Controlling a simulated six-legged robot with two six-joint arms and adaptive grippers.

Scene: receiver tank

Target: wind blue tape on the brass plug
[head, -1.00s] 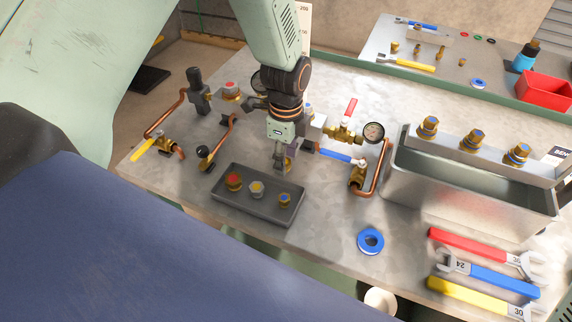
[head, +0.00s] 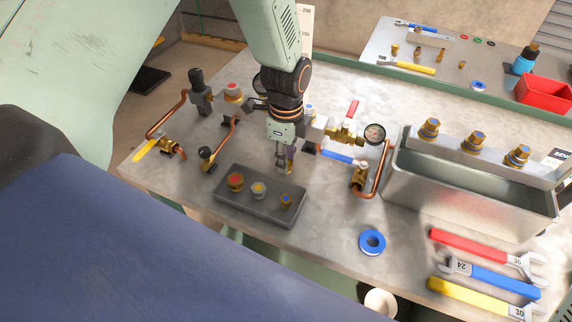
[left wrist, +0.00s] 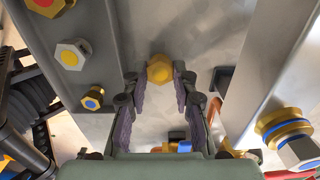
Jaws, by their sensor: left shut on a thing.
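My left gripper (head: 285,165) is shut on a small brass plug (head: 291,168), just beyond the grey tray's far right edge. I cannot tell whether the plug touches the bench. A roll of blue tape (head: 372,242) lies flat near the bench's front edge, right of the tray, apart from the gripper. My right gripper is not in view.
The dark grey tray (head: 232,206) holds three fittings with red, yellow and blue tops. Copper pipework with valves (head: 359,176) stands right of the gripper. A metal trough (head: 440,190) and several wrenches (head: 490,275) fill the right side. Bench around the tape is clear.

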